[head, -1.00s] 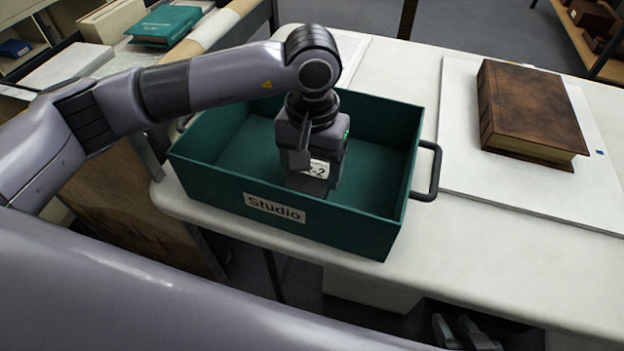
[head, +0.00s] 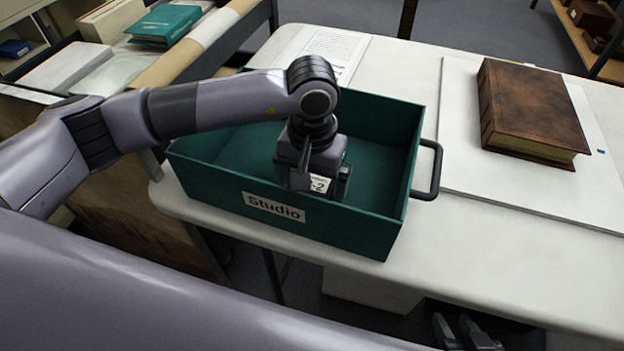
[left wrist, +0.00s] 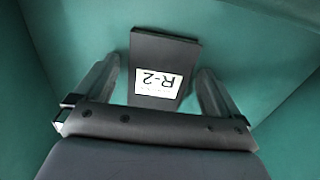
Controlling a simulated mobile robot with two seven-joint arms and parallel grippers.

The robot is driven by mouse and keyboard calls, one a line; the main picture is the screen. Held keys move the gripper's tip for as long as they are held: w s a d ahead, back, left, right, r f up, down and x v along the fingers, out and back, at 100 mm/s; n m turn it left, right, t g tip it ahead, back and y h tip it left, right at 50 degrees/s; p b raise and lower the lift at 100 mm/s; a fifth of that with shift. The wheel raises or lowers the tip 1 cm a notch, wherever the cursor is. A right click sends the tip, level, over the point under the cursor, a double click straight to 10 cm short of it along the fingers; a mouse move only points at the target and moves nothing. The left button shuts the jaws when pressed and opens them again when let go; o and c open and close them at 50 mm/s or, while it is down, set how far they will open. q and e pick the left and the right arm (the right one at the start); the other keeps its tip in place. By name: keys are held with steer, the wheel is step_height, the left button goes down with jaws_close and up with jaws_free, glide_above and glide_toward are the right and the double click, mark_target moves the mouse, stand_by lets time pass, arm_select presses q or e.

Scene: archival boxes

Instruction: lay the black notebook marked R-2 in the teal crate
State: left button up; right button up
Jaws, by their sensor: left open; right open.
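The black notebook marked R-2 (left wrist: 165,58) is inside the teal crate, seen in the left wrist view between my open left fingers (left wrist: 158,92), with a gap on each side. In the head view only its white label (head: 320,184) and a dark edge show beside my left gripper (head: 312,190), which points down into the crate. The teal crate (head: 345,236), labelled Studio, stands on the white table. I cannot tell whether the notebook rests fully on the crate floor. My right gripper (head: 467,332) is open, low at the bottom edge, away from the crate.
A thick brown book (head: 530,110) lies on a white board (head: 458,150) right of the crate. A printed sheet (head: 330,52) lies behind the crate. The crate's black handle (head: 436,170) sticks out to the right. A green book (head: 165,24) lies on the cluttered surface at back left.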

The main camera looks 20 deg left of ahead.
arm_select(q)
steer(key=shift+r+p, duration=0.25)
steer(key=shift+p, duration=0.05)
step_height(320, 180, up, 12)
steer(key=shift+s+f, duration=0.1)
steer(key=shift+f, duration=0.05)
stand_by(0.5)
